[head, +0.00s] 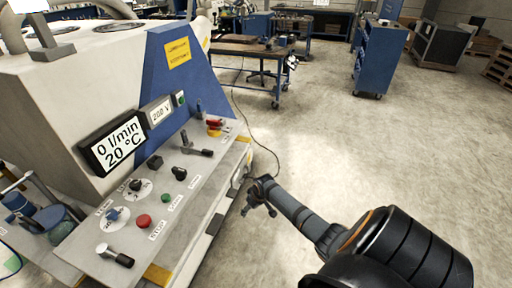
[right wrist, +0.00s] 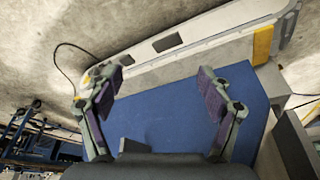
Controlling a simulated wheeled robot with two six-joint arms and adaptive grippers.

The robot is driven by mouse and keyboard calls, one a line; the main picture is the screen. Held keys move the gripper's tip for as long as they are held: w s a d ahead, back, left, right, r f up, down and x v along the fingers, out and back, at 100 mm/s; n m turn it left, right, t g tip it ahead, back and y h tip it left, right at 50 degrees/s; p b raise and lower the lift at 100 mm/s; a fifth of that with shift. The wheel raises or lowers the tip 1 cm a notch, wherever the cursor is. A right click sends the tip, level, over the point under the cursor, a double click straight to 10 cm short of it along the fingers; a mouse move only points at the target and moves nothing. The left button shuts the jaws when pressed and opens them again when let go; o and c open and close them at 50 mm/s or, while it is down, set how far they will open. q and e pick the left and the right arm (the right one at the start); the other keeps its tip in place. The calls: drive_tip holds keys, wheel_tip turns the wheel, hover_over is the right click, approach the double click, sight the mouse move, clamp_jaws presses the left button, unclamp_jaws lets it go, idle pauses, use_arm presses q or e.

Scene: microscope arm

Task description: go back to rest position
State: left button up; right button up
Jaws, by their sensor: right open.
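My right gripper (head: 258,196) is at the end of my right arm, which comes in from the lower right in the head view. It is beside the right edge of the machine's control panel (head: 190,180), apart from the knobs and buttons. In the right wrist view, the gripper's two fingers (right wrist: 160,82) are spread wide with nothing between them. Behind them show a blue panel (right wrist: 180,122) and a pale ledge (right wrist: 200,40). My left gripper is not in view.
The panel carries a red stop button (head: 143,221), a lever (head: 115,256) and a display (head: 115,145). A cable (head: 262,145) lies on the floor. A workbench (head: 245,52) and a blue cabinet (head: 380,58) stand farther back. The concrete floor (head: 370,150) to the right is clear.

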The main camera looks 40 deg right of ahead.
idle(0.5)
drive_tip(key=s+a+f+g+h, duration=0.1)
drive_tip(key=s+a+f, duration=0.2)
drive_tip(key=s+f, duration=1.25)
drive_tip(key=s+a+f, duration=0.3)
drive_tip(key=s, duration=0.5)
drive_tip(key=s+a+f+g, duration=0.1)
drive_tip(key=s+a+f, duration=0.3)
drive_tip(key=s, duration=0.4)
drive_tip(key=s+a+f, duration=0.3)
drive_tip(key=s+f, duration=0.1)
drive_tip(key=s, duration=0.4)
drive_tip(key=shift+s+a+n, duration=0.2)
drive_tip(key=shift+s+n, duration=0.1)
drive_tip(key=shift+n, duration=0.1)
